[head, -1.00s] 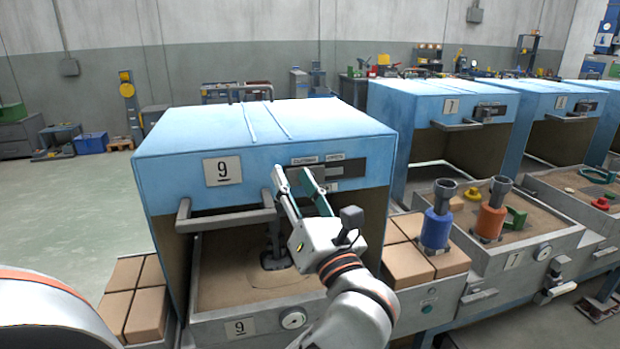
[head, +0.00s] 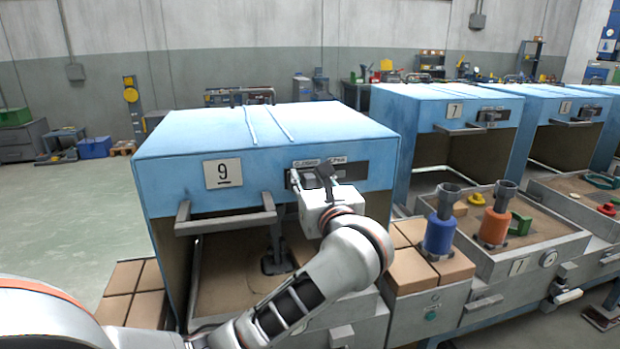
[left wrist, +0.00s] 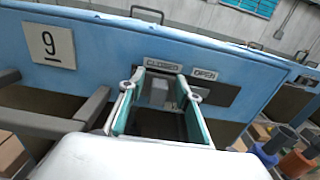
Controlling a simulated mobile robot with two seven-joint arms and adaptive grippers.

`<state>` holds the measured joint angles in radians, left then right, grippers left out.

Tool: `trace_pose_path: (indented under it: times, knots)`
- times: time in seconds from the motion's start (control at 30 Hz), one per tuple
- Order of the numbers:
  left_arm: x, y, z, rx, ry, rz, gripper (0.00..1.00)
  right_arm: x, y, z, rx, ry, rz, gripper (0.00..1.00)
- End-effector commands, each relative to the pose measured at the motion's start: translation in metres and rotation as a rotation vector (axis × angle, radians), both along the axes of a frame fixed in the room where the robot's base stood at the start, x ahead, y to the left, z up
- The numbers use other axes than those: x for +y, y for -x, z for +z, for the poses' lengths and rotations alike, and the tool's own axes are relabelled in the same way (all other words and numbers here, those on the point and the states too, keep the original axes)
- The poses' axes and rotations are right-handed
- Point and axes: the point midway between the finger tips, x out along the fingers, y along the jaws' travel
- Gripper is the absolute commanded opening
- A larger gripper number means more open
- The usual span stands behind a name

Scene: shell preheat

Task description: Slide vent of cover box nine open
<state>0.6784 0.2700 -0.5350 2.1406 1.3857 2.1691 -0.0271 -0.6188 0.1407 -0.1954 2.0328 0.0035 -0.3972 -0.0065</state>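Cover box nine (head: 262,135) is a blue cover with a number 9 plate on its front. Its vent is a dark slot (head: 352,171) at the upper right of the front, under CLOSED and OPEN labels. In the left wrist view, a grey vent slider knob (left wrist: 159,92) sits below the CLOSED label (left wrist: 162,64), left of the OPEN label (left wrist: 205,74). My left gripper (head: 312,177) is at the slot. In the left wrist view its green-sided fingers (left wrist: 163,82) are apart, one each side of the knob, with gaps visible. My right gripper is out of view.
A grey handle bar (head: 225,220) juts from the cover's front, left of my gripper. Brown blocks (head: 425,262) and blue and orange cylinders (head: 440,232) stand to the right. More blue cover boxes (head: 450,110) stand farther right.

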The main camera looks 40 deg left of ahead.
Motion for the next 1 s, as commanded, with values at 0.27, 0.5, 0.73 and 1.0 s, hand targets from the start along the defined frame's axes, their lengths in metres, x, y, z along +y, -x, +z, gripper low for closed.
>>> trace_pose_path:
  times: [0.27, 0.5, 0.73, 1.0]
  knots:
    - [0.004, -0.003, 0.000, 0.001, 0.001, 0.000, 0.33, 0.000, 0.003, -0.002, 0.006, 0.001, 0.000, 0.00]
    - [0.003, -0.003, 0.000, 0.000, 0.000, 0.000, 0.00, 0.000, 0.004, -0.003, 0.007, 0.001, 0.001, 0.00]
    - [-0.002, -0.009, -0.001, 0.001, 0.003, 0.000, 0.00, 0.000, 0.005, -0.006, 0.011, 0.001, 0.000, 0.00]
    - [-0.034, -0.047, -0.003, 0.003, 0.002, 0.000, 0.00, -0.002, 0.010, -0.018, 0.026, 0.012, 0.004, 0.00]
